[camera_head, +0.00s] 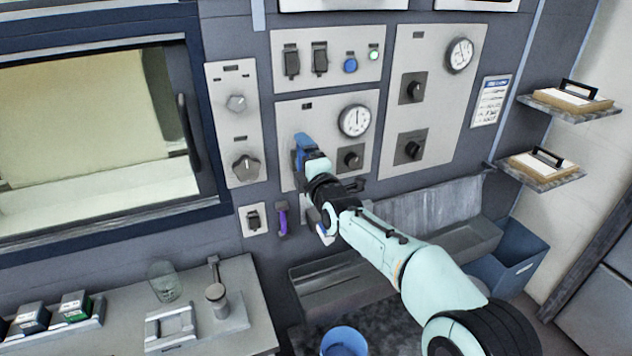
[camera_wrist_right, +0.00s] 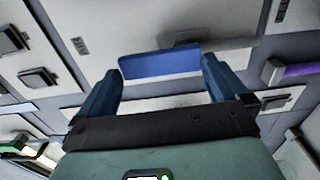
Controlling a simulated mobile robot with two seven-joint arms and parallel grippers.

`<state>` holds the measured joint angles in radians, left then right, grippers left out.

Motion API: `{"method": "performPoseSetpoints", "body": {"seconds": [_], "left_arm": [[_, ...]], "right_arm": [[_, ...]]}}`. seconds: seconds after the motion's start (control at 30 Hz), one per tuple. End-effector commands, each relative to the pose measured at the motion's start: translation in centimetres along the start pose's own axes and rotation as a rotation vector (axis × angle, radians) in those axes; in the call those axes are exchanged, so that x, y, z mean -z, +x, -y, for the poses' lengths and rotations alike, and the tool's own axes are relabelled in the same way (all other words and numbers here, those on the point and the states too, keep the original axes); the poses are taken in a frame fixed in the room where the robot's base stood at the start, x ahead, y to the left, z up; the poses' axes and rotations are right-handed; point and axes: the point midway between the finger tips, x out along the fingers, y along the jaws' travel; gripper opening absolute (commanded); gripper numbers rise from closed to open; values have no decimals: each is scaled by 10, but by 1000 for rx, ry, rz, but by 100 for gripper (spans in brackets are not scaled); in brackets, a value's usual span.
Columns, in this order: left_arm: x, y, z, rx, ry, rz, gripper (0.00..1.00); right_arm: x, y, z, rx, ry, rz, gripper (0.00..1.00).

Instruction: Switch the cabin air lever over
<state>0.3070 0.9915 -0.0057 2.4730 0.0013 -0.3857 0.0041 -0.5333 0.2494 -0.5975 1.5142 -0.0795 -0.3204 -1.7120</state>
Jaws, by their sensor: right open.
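My right gripper (camera_head: 305,152) reaches in front of the left side of the gauge panel (camera_head: 370,103). In the right wrist view, its dark blue fingers (camera_wrist_right: 163,87) are spread apart. A flat blue handle (camera_wrist_right: 160,63) stands on the panel between them, spanning most of the gap; it looks like the cabin air lever, though I can read no label. Whether the fingers touch it I cannot tell. In the head view my gripper hides most of this handle. My left gripper is not in view.
A purple handle (camera_head: 282,219) and a small switch (camera_head: 253,218) sit below my gripper. A grey trough (camera_head: 440,212) runs underneath. A glass (camera_head: 163,280) stands on the bench.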

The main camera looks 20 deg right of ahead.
Motion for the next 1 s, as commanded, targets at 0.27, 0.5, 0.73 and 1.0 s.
{"method": "performPoseSetpoints", "body": {"seconds": [0.27,0.5,0.73,1.0], "left_arm": [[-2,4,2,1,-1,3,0],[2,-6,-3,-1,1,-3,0],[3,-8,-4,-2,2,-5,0],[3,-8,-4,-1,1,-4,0]], "right_arm": [[1,-58,0,1,8,-4,100],[-1,-92,0,3,2,0,100],[0,-104,2,3,-3,0,100],[0,-105,2,3,-3,0,100]]}}
